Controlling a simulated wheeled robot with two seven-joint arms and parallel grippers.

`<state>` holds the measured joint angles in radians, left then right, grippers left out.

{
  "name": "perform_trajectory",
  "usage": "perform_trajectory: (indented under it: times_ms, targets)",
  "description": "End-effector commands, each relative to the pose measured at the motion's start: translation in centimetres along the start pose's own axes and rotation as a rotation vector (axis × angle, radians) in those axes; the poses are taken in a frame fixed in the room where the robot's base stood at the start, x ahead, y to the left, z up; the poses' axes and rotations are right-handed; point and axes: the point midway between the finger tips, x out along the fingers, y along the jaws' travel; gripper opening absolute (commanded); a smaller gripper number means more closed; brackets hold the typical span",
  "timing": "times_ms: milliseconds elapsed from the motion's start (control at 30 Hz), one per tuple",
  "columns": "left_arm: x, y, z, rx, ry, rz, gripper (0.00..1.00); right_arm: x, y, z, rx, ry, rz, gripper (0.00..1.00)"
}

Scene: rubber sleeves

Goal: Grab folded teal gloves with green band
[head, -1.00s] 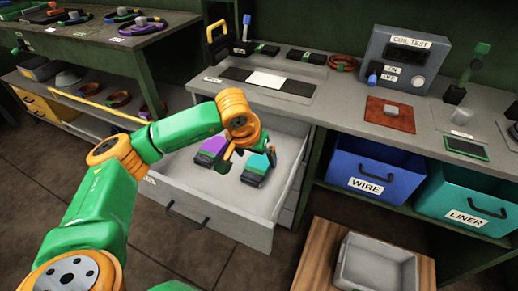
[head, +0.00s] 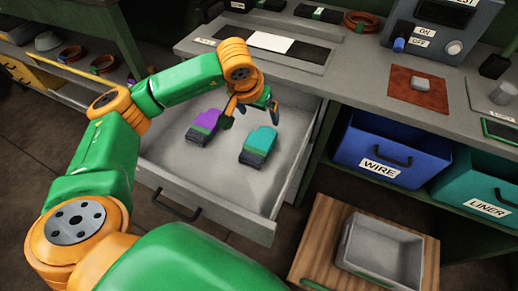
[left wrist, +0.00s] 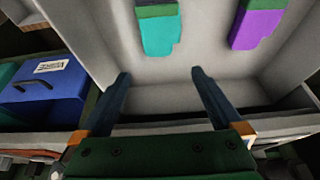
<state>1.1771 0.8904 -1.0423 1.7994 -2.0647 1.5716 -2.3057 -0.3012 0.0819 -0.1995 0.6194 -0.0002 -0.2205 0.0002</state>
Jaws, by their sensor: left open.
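The folded teal gloves (head: 262,138) lie flat in the open grey drawer, with a green band and a dark cuff at their near end. They also show at the top of the left wrist view (left wrist: 160,36). My left gripper (head: 252,106) is open and empty above the drawer, toward its back in the head view, apart from the gloves. In the left wrist view its two fingers (left wrist: 160,75) are spread, with bare drawer floor beyond them. My right gripper is not in view.
Folded purple gloves (head: 206,120), also with a green band, lie left of the teal ones; they show in the left wrist view too (left wrist: 257,27). The drawer walls (head: 220,215) enclose both. A blue bin (head: 385,150) and a grey tray (head: 378,275) stand to the right.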

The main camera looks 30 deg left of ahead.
Motion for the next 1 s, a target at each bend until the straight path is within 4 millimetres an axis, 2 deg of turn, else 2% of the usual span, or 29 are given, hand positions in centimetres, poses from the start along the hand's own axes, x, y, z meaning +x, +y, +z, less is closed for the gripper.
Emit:
perform_trajectory:
  times_ms: [33,100,333,533,800,1000]
  targets:
    - [1.2,0.0,0.5,0.000,0.000,0.000,1.00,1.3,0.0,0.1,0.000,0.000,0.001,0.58]
    - [2.5,0.0,1.0,0.000,0.000,0.000,1.00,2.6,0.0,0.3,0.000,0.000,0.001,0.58]
    - [5.8,0.0,2.4,0.000,0.000,0.000,1.00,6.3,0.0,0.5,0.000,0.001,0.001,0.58]
    - [7.5,0.0,2.6,-0.001,-0.004,0.000,1.00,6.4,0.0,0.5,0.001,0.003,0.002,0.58]
    - [12.4,-0.1,3.2,-0.001,-0.002,0.000,1.00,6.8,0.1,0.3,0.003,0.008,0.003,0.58]
    - [12.8,-0.1,3.2,0.000,0.000,0.000,1.00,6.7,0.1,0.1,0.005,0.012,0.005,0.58]
